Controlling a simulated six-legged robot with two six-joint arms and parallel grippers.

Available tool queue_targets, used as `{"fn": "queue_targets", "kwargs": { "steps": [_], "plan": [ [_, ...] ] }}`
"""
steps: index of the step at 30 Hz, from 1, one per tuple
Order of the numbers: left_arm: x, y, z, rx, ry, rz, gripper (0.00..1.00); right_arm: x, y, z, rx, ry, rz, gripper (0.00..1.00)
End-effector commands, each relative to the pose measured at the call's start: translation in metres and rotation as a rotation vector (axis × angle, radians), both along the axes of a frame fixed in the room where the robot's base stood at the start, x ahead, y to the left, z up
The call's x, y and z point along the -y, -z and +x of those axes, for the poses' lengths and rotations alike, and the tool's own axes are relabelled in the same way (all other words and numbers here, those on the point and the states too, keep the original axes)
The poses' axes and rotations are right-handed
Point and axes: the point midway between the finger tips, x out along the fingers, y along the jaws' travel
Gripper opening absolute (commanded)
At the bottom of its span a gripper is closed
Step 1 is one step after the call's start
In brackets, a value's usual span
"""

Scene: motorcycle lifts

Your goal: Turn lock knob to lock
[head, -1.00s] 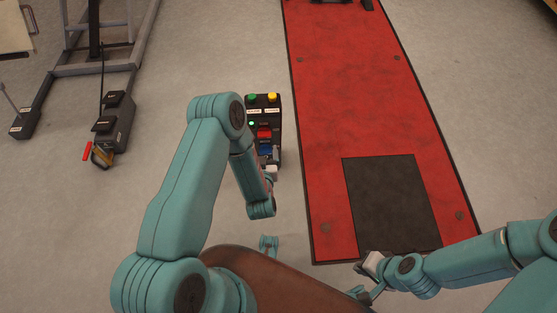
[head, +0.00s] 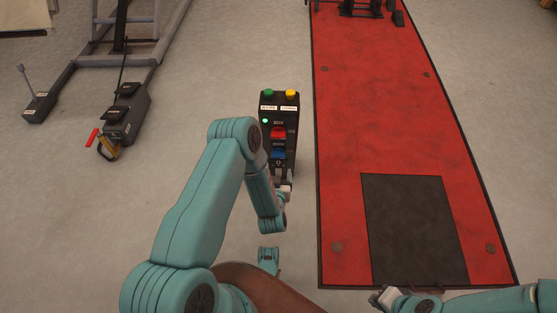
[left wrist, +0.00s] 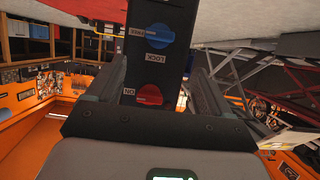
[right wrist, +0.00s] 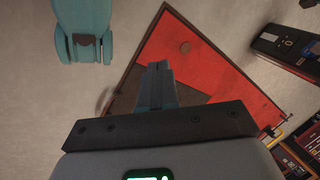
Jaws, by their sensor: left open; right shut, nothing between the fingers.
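The black control box (head: 265,150) stands left of the red lift. The lock knob, blue (head: 278,154), is low on its face, below a red knob (head: 278,133). In the left wrist view the blue knob (left wrist: 160,37) appears upside down beside a LOCK label, with the red knob (left wrist: 150,95) closer. My left gripper (head: 284,181) is open at the box's lower end; its fingers (left wrist: 160,78) show either side of the box, apart from the blue knob. My right gripper (head: 381,297) is shut and empty near the lift's front edge; its closed fingers also show in the right wrist view (right wrist: 158,80).
The red lift platform (head: 375,120) with a dark plate lies right. A black pedal unit (head: 125,113) stands left. The floor between is clear.

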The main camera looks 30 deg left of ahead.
Motion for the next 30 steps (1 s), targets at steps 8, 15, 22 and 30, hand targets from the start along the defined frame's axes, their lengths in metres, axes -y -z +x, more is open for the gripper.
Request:
{"fn": "queue_targets", "kwargs": {
  "steps": [8, 15, 22, 30],
  "plan": [
    [-0.031, 0.031, 0.054, 0.003, 0.0, 0.002, 0.81, 0.004, 0.036, 0.022, 0.074, 0.009, -0.014, 0.0],
    [-0.047, 0.042, 0.083, 0.001, 0.001, 0.001, 0.81, 0.007, 0.051, 0.035, 0.12, 0.016, -0.024, 0.0],
    [-0.052, 0.043, 0.09, 0.0, 0.002, 0.0, 0.81, 0.007, 0.052, 0.038, 0.131, 0.017, -0.025, 0.0],
    [-0.052, 0.043, 0.09, 0.0, 0.002, 0.0, 0.48, 0.007, 0.052, 0.038, 0.131, 0.017, -0.025, 0.0]
  ]
}}
